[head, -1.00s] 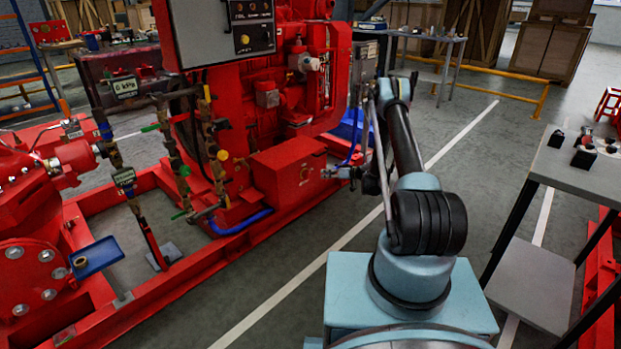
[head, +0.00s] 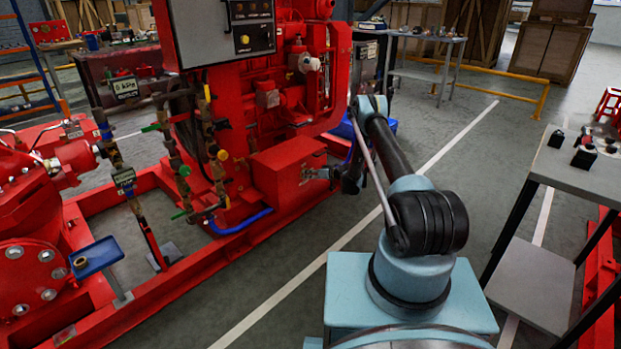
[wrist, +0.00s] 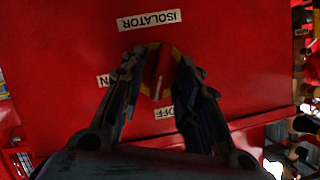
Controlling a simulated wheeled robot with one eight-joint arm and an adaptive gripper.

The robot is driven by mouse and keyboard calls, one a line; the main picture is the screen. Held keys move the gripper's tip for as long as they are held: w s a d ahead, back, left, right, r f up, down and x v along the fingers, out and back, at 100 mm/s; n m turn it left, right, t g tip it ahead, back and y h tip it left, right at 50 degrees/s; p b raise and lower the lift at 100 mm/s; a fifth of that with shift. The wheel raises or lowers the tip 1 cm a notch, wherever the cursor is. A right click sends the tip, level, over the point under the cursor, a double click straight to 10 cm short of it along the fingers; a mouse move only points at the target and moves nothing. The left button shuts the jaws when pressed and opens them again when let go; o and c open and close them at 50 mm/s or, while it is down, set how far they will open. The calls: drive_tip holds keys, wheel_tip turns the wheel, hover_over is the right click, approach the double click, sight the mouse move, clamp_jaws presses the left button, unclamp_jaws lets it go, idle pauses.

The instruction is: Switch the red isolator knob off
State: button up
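The red isolator knob (wrist: 160,76) sits on a yellow backing on a red panel in the wrist view. It shows between the two fingers of my gripper (wrist: 159,66), which stand apart on either side of it. I cannot tell whether they touch it. The picture shows the ISOLATOR label (wrist: 149,20) upside down above the knob. The OFF label (wrist: 165,113) is below it, partly hidden by a finger; another label (wrist: 103,80), ending in N, is at left. In the head view my gripper (head: 318,174) is at the right face of the red box (head: 278,168).
The red engine frame with a grey control panel (head: 222,30) rises behind the box. Valved pipes (head: 210,150) stand to its left. A grey side table (head: 580,168) with small black parts is at right. The floor between is clear.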

clamp_jaws()
drive_tip(key=shift+s+a+n+t+h, duration=0.1)
drive_tip(key=shift+n+t+h, duration=0.25)
drive_tip(key=shift+n, duration=0.35)
drive_tip(key=shift+s+a+n+t+h, duration=0.1)
drive_tip(key=shift+n+t+h, duration=0.2)
drive_tip(key=shift+n, duration=0.4)
unclamp_jaws()
drive_tip(key=shift+d, duration=0.1)
